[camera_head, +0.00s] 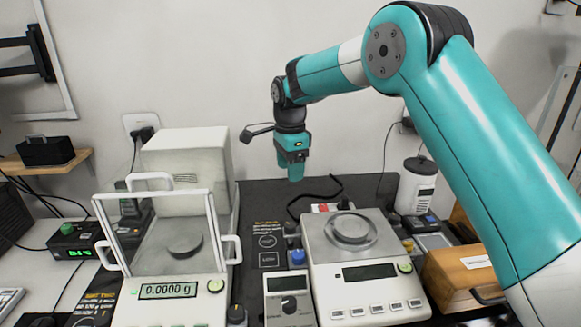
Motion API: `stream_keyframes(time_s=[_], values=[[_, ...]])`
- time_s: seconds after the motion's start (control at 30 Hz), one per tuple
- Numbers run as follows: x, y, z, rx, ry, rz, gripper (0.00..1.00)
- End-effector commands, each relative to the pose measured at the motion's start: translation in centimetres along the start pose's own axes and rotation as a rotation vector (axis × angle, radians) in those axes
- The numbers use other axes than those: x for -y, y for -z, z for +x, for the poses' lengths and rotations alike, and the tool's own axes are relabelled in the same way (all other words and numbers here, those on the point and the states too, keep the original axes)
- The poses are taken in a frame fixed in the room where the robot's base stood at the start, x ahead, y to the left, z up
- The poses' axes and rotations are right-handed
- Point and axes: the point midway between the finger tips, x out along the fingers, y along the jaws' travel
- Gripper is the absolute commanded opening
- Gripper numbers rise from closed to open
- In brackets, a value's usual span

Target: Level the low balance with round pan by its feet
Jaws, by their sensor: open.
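The low balance (322,275) with a round metal pan (351,229) stands right of centre on the dark bench mat. It has a dark, blank display (369,272) and a row of buttons along its front. A small yellowish knob (407,244) shows at its right rear edge. Its other feet and its bubble level cannot be made out. My gripper (295,176) hangs pointing down, behind and left of this balance and well above the mat. It is open, with nothing seen in it; its fingers are small and hard to tell apart.
A balance with a glass draft shield (161,247) stands at the left, reading 0.0000 g. A grey handheld meter (289,302) and a blue-capped item (298,258) sit between the balances. A wooden box (462,278) and a white canister (416,188) stand at the right.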

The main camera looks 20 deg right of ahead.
Motion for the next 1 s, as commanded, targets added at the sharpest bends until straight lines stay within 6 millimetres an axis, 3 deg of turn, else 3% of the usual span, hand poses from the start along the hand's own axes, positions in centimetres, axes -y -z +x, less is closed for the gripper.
stream_keyframes(time_s=[0.2, 0.4, 0.53, 0.77, 1.0], values=[[0.0, 0.4, 0.1, 0.006, 0.002, 0.010, 0.61], [-1.0, 4.9, 1.1, 0.176, 0.050, 0.195, 0.61], [-2.2, 6.3, 1.2, 0.326, 0.071, 0.332, 0.61], [-2.5, 5.9, 2.9, 0.392, 0.074, 0.388, 0.61], [-1.8, 4.0, 7.6, 0.390, 0.072, 0.384, 0.61]])
